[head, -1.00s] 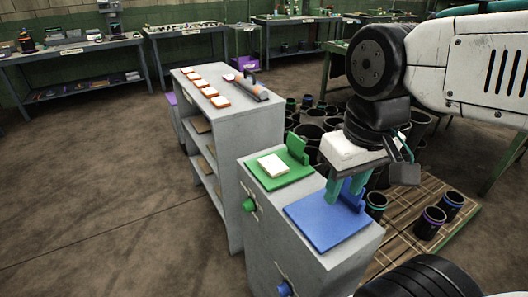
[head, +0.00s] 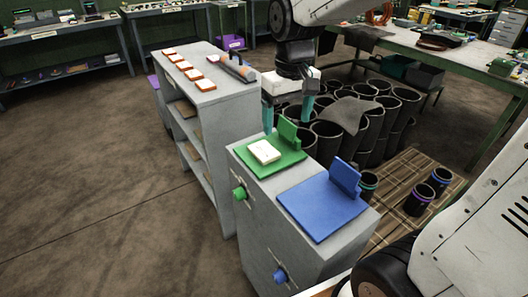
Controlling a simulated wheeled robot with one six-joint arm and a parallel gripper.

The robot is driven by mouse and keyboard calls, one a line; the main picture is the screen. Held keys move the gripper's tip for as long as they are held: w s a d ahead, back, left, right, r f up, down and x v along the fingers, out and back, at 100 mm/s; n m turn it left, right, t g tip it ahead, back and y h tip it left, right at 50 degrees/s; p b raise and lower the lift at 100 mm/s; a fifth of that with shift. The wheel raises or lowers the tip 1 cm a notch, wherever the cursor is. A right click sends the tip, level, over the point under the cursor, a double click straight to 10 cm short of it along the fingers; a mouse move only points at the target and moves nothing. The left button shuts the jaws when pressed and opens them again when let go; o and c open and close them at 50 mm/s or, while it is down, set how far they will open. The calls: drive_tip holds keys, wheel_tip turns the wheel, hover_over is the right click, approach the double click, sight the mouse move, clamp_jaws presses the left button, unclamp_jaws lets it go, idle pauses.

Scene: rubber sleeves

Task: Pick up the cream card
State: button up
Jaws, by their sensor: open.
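The cream card (head: 265,152) lies flat on the green plate (head: 288,164), which has a raised green back piece, on top of a grey cabinet. My gripper (head: 287,120) is open and empty, with its teal fingers pointing down. It is above and just behind the card in the picture, near the green back piece. The fingers are spread to either side, and I cannot tell their exact height over the plate.
A blue plate (head: 318,208) with an upright back piece is beside the green one and bare. A grey shelf (head: 214,110) at left carries several orange-edged cards and a tool (head: 237,68). Black sleeves (head: 382,118) crowd the floor behind.

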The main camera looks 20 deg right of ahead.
approach(263, 149)
drive_tip(key=shift+d+f+n, duration=0.15)
drive_tip(key=shift+d+n, duration=0.1)
drive_tip(key=shift+n, duration=0.15)
drive_tip(key=shift+w+f, duration=0.2)
drive_tip(key=shift+f, duration=0.15)
drive_tip(key=f, duration=0.7)
drive_tip(key=shift+a+f, duration=0.2)
drive_tip(key=shift+a, duration=0.05)
drive_tip(key=c, duration=1.1)
